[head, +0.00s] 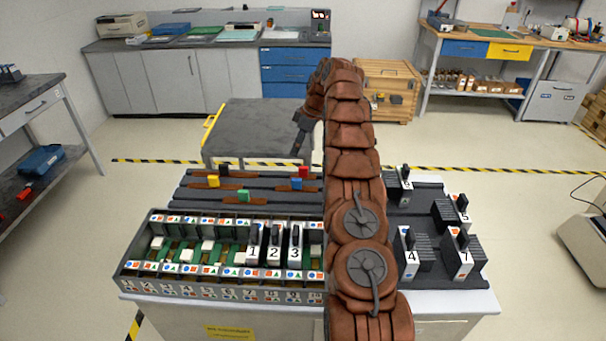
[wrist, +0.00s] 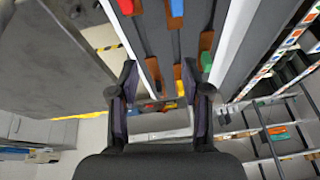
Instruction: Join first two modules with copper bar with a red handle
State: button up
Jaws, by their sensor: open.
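The copper bar with a red handle (head: 303,172) lies at the back right of the dark bar tray (head: 272,196), just left of my arm. In the wrist view its red handle (wrist: 127,6) is cut by the top edge. My gripper (wrist: 160,76) is open and empty, above the tray; in the head view it is partly hidden by my arm. Modules 1 (head: 253,250), 2 (head: 274,248) and 3 (head: 295,247) stand upright side by side in the right part of the slotted rack (head: 220,293).
Bars with blue (head: 297,184), green (head: 243,196), yellow (head: 213,181) and black (head: 223,170) handles share the tray. Modules 4 (head: 411,257), 7 (head: 463,257) and others stand on the right. A grey covered cart (head: 258,128) stands close behind the tray.

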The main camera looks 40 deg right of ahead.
jog(key=n, duration=0.2)
send_over(304, 167)
jog(key=s+d, duration=0.2)
notch_tip(304, 167, down, 5)
jog(key=shift+w+a+f+t+b, duration=0.2)
jog(key=shift+w+f+b, duration=0.1)
jog(key=shift+f+b, duration=0.25)
jog(key=shift+w+a+f+t+b, duration=0.1)
jog(key=shift+w+a+f+b, duration=0.2)
jog(key=shift+f, duration=0.35)
jog(key=shift+a+f, duration=0.2)
jog(key=shift+f, duration=0.4)
jog(key=shift+p+x, duration=0.85)
jog(key=shift+x, duration=1.05)
jog(key=shift+d, duration=0.2)
jog(key=shift+c, duration=0.4)
grip_shut()
